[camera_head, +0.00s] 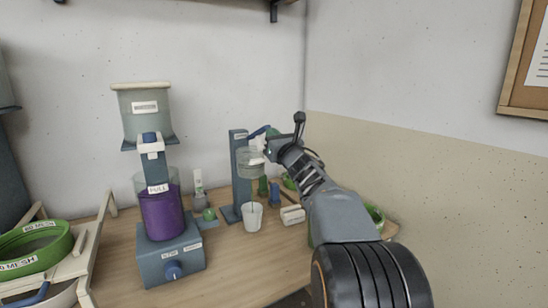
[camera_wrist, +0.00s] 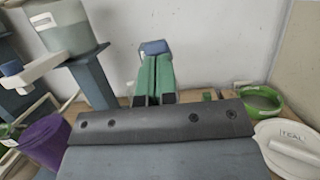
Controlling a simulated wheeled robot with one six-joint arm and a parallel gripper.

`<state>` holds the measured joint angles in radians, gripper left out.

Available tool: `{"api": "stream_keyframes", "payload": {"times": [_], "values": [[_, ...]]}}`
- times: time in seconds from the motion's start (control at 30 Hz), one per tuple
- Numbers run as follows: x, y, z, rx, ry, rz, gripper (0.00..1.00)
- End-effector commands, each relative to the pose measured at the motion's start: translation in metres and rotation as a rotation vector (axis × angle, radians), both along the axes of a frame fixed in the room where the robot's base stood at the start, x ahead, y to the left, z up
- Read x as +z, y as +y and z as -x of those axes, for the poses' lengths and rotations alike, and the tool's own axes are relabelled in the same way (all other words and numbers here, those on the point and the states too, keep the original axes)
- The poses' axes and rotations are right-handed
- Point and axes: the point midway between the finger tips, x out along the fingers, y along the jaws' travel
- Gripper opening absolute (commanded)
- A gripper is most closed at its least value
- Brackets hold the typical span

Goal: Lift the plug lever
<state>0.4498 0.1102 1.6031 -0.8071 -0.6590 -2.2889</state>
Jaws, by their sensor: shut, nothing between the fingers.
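A small blue lever (camera_head: 259,131) sticks out at the top of a blue stand (camera_head: 240,170) that holds a pale cup (camera_head: 250,160) above a white beaker (camera_head: 252,217). My gripper (camera_head: 268,148) is just right of the lever and cup, at about their height; its fingertips are hard to make out there. In the wrist view the green fingers of my gripper (camera_wrist: 154,66) are together with nothing between them. A blue block (camera_wrist: 154,47) shows at their tips; I cannot tell whether it is the lever or whether they touch.
A larger dispenser stands left, with a grey bucket (camera_head: 143,112) above a purple-filled container (camera_head: 161,213). Green-rimmed sieves (camera_head: 35,247) sit at the far left. A lidded white tub (camera_wrist: 288,145) and a green ring (camera_wrist: 262,100) lie right in the wrist view. The wooden front table (camera_head: 225,262) is clear.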

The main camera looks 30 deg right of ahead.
Motion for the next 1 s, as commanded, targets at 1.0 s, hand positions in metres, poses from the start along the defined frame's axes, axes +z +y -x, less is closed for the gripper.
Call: {"api": "stream_keyframes", "payload": {"times": [1.0], "values": [[-0.068, -0.003, 0.101, 0.002, 0.0, 0.001, 0.0]]}}
